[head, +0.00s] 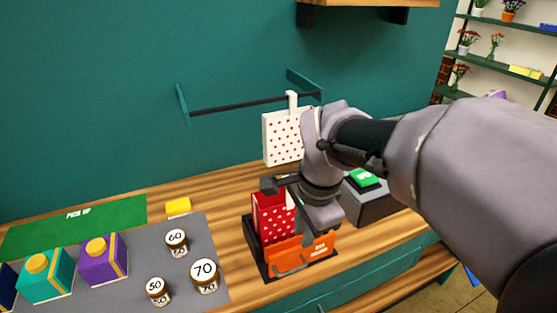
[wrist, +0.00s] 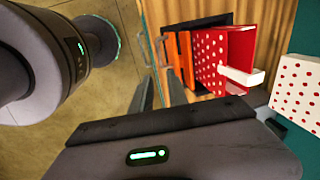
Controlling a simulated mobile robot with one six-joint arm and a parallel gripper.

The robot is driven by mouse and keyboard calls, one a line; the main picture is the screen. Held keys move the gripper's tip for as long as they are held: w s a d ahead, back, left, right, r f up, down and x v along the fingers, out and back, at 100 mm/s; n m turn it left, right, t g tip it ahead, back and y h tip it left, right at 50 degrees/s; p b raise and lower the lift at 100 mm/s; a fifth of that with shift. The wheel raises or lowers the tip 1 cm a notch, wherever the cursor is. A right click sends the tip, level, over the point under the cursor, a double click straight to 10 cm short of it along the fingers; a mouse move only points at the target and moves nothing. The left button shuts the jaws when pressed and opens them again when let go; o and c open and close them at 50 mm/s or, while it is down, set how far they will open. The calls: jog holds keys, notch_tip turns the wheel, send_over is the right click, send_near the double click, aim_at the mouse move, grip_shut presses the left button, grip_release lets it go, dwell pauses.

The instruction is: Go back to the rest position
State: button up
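My gripper (wrist: 157,90) shows two grey fingers with a gap between them in the wrist view, and nothing is held in the gap. In the head view my arm reaches in from the right, and its dark end is over the front of the counter, partly covering an orange holder (head: 285,256). A red bag with white dots (head: 268,216) stands upright in that holder. In the wrist view the red bag (wrist: 222,52) has an open top and a white handle piece, and the orange holder (wrist: 182,60) is beside the fingers.
A white dotted bag (head: 282,140) hangs from a wall rail (head: 235,105). A grey device with a green top (head: 363,178) stands behind my arm. Teal and purple boxes (head: 103,262) and numbered jars (head: 204,275) sit on a grey mat (head: 120,300) at left. The green pick-up mat (head: 110,216) is bare.

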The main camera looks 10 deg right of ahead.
jog(key=shift+s+r, duration=0.1)
jog(key=shift+r, duration=0.3)
jog(key=s+f+n+t+b, duration=0.1)
jog(key=s+n+t+b, duration=0.1)
jog(key=s+n, duration=0.3)
jog(key=s+a+f+n+t+y+b, duration=0.1)
jog(key=s+f+n+b, duration=0.1)
jog(key=s+n, duration=0.3)
jog(key=s+b, duration=0.1)
jog(key=s, duration=0.2)
jog(key=shift+s+a+f+t, duration=0.2)
jog(key=shift+s+t, duration=0.05)
jog(key=shift+t, duration=0.15)
jog(key=shift+a+n, duration=0.1)
jog(key=shift+n, duration=0.2)
dwell(0.4)
